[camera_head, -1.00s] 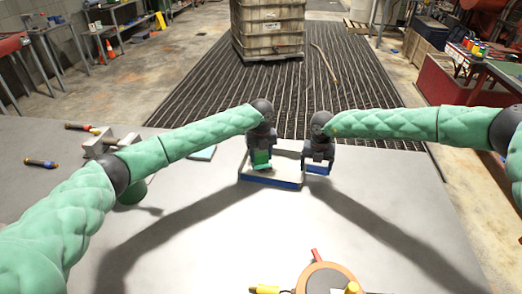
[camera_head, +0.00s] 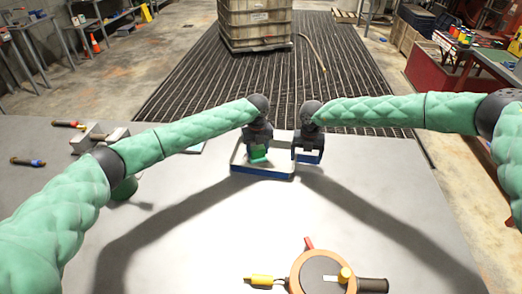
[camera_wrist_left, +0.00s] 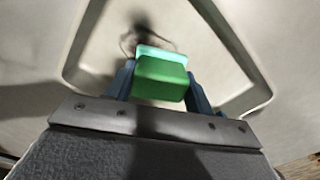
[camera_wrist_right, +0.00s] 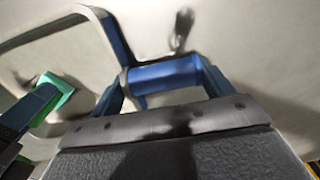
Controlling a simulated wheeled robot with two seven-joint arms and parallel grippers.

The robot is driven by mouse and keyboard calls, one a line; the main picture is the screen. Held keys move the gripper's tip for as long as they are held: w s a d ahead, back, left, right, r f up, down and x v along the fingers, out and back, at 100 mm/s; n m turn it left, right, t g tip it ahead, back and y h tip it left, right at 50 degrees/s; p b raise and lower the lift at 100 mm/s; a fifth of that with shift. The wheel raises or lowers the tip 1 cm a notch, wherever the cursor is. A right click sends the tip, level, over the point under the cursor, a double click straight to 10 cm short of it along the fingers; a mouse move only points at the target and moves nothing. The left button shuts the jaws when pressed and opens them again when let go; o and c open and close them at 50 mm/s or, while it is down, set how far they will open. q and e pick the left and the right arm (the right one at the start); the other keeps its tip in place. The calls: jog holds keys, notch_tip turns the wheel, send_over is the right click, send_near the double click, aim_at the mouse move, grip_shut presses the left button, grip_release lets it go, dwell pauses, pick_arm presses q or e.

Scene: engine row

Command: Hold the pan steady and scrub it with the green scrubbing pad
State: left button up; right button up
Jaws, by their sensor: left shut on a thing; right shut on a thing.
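The pan (camera_head: 232,160), a shallow tray with a pale inside and blue outer sides, lies on the light table near its far edge. My left gripper (camera_head: 258,152) is shut on the green scrubbing pad (camera_wrist_left: 161,80) and holds it down inside the pan; I cannot tell how firmly it touches the floor. My right gripper (camera_head: 308,158) is shut on the blue handle (camera_wrist_right: 166,76) at the pan's right side. The pan's rim and the pad (camera_wrist_right: 52,94) also show in the right wrist view. A dark smudge, stain or shadow, lies beyond the pad.
A round orange-rimmed thing (camera_head: 322,274) with yellow and dark handles is at the near edge. A metal block-like tool (camera_head: 98,138) and two screwdrivers (camera_head: 28,162) lie at the left. The table's middle is clear. A caged tank (camera_head: 256,22) stands beyond.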

pick_arm(q)
jog(key=shift+w+a, duration=0.2)
jog(key=shift+a, duration=1.05)
jog(key=shift+w+d, duration=0.1)
jog(key=shift+w, duration=0.25)
jog(key=shift+s+d, duration=0.2)
jog(key=shift+d, duration=0.95)
jog(key=shift+s+d, duration=0.15)
jog(key=shift+d, duration=0.95)
jog(key=shift+a+f, duration=0.1)
jog(key=shift+w+a+r, duration=0.1)
jog(key=shift+w+a, duration=0.1)
jog(key=shift+a, duration=0.9)
jog(key=shift+w+a+r, duration=0.1)
jog(key=shift+w+a, duration=0.05)
jog(key=shift+a, duration=0.95)
notch_tip(320, 180, up, 8)
jog(key=shift+d, duration=0.1)
jog(key=shift+s, duration=0.1)
jog(key=shift+s+f, duration=0.2)
jog(key=shift+s, duration=0.1)
